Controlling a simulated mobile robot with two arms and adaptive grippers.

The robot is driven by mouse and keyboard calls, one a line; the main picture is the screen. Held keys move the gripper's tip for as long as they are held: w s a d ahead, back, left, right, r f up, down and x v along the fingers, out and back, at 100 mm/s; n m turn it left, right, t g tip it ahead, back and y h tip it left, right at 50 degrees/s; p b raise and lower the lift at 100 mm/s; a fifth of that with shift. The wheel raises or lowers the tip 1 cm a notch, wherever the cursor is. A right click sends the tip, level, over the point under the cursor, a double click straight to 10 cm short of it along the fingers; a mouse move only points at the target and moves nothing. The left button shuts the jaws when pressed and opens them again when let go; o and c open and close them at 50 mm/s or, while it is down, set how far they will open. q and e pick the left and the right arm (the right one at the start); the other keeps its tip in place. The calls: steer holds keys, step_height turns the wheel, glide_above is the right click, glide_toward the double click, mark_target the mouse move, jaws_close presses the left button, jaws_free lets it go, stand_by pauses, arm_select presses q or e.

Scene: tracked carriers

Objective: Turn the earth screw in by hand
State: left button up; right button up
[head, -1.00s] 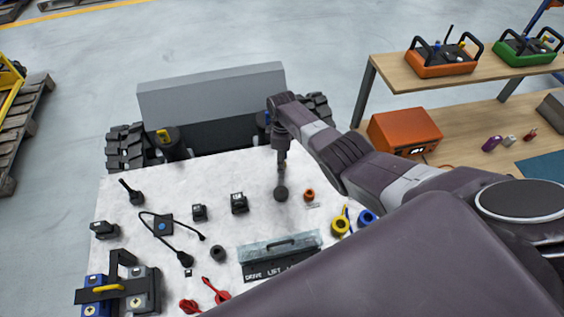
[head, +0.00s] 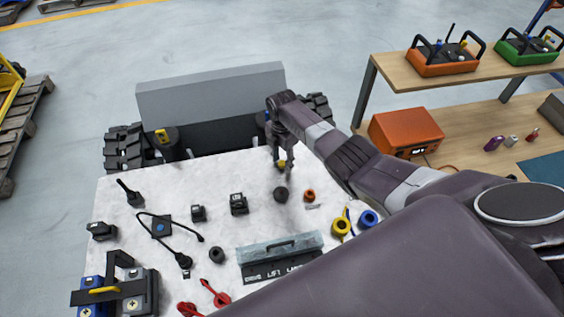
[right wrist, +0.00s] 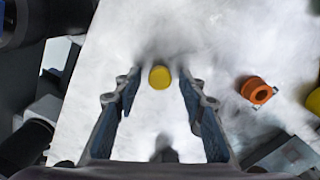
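A small round yellow knob, seemingly the earth screw (right wrist: 159,77), shows between the fingertips of my right gripper (right wrist: 158,76) in the right wrist view. Narrow gaps show on both sides of it. In the head view the right gripper (head: 283,160) points down at the far edge of the white top, its fingers apart around the yellow knob (head: 281,165). The knob's lower part and any thread are hidden. A dark round piece (head: 281,194) lies just nearer than the knob. My left gripper is not in view.
The white top (head: 150,180) also holds an orange ring (head: 309,195), yellow (head: 341,227) and blue (head: 368,218) tape rolls, black switch parts (head: 239,204) and a clear-lidded label box (head: 280,250). A grey block (head: 210,95) stands behind. A wooden bench (head: 470,115) is at right.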

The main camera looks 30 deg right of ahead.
steer(key=c, duration=0.9)
steer(key=m, duration=0.2)
steer(key=shift+m, duration=0.3)
steer(key=shift+c, duration=0.3)
steer(key=m+p, duration=0.1)
steer(key=m, duration=0.6)
steer(key=shift+o, duration=0.2)
steer(key=m, duration=0.4)
steer(key=shift+p, duration=0.4)
steer(key=m, duration=0.4)
steer(key=shift+m, duration=1)
